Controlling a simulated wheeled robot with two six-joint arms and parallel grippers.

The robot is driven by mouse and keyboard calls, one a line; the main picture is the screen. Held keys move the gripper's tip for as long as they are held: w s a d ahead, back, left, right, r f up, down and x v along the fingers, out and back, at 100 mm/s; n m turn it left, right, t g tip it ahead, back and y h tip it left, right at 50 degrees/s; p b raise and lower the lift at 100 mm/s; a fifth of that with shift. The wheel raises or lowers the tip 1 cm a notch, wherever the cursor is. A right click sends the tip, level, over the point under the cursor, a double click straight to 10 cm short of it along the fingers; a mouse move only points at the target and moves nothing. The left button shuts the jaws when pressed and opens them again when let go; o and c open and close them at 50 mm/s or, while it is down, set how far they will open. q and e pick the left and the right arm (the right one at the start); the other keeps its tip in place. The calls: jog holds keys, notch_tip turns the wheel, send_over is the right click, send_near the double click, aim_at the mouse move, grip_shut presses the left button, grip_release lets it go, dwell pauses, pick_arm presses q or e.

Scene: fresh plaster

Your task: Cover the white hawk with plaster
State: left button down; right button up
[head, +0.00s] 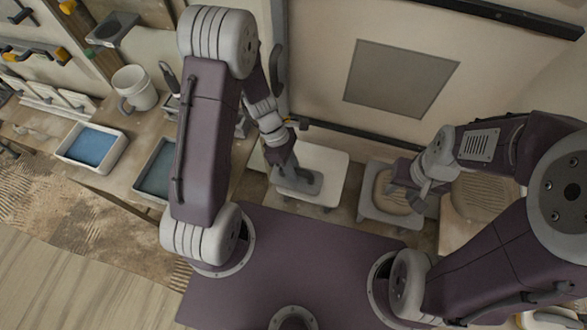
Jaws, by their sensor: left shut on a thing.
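The white hawk (330,160) is a pale square board in the middle of the view, below the wall. No plaster can be made out on its visible part. My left gripper (285,160) is over the hawk's left part, shut on a grey flat tool (300,182) that looks like a trowel or float. The tool is over or on the hawk; I cannot tell whether they touch. My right gripper (412,192) is at the right edge of a grey board (372,211) carrying a tan rounded mass or dish (388,190). Its fingertips are unclear.
A white tray with blue inside (118,146) and a darker tray (143,184) stand at the left, near a white mug-like bucket (132,88). A grey square panel (400,78) is on the wall. A round tan lid or tub (480,195) is at the right.

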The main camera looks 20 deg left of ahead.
pick_arm(q)
jog(key=shift+f, duration=0.4)
